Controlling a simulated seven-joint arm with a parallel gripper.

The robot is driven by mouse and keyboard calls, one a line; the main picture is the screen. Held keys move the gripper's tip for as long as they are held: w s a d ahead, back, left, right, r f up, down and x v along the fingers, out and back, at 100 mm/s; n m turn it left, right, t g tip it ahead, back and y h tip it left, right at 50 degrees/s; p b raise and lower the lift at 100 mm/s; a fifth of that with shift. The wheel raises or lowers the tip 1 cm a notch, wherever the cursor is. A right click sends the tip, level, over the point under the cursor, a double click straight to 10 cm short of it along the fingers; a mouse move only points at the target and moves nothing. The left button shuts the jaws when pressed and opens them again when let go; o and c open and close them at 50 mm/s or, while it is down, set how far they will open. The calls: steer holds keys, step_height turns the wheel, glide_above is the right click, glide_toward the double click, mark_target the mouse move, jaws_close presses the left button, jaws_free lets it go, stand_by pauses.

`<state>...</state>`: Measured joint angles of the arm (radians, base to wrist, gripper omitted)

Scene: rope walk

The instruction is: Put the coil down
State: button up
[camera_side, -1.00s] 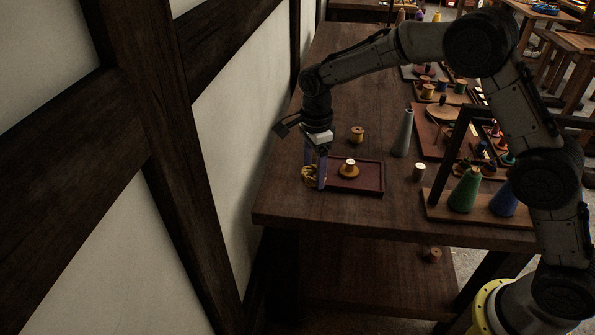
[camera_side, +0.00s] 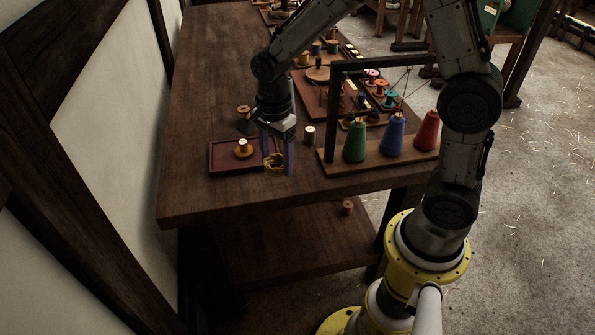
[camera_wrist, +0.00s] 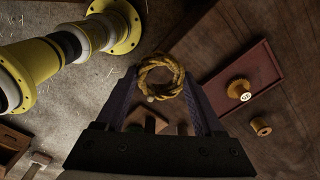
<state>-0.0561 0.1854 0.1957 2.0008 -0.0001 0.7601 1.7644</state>
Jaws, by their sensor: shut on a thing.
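The coil (camera_side: 273,161) is a small ring of yellow-brown rope. My gripper (camera_side: 279,166) points down and is shut on it, with a purple finger on each side. In the wrist view the coil (camera_wrist: 176,84) is held as a round ring between the two fingertips (camera_wrist: 160,82). In the side view it is at the right end of a dark red tray (camera_side: 221,154), overlapping its edge in the picture. I cannot tell whether the coil touches anything below. The tray also shows at the right of the wrist view (camera_wrist: 258,62).
A spool (camera_side: 243,148) stands on the tray, and another (camera_side: 243,112) stands behind it. A rack (camera_side: 330,180) with green, blue and red cones stands farther right. The table's front edge (camera_side: 250,205) is near.

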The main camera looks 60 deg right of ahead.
steer(key=s+d+r+m, duration=0.1)
steer(key=s+d+m, duration=0.2)
steer(key=s+d, duration=0.7)
glide_above(300, 172)
steer(key=s, duration=0.1)
step_height(300, 172, down, 8)
steer(key=shift+s+a+r, duration=0.1)
steer(key=shift+s+a, duration=0.05)
steer(key=shift+w+f, duration=0.55)
steer(key=shift+f, duration=0.1)
steer(key=shift+w+d+f, duration=0.15)
steer(key=shift+d+f, duration=0.05)
steer(key=shift+f, duration=1.4)
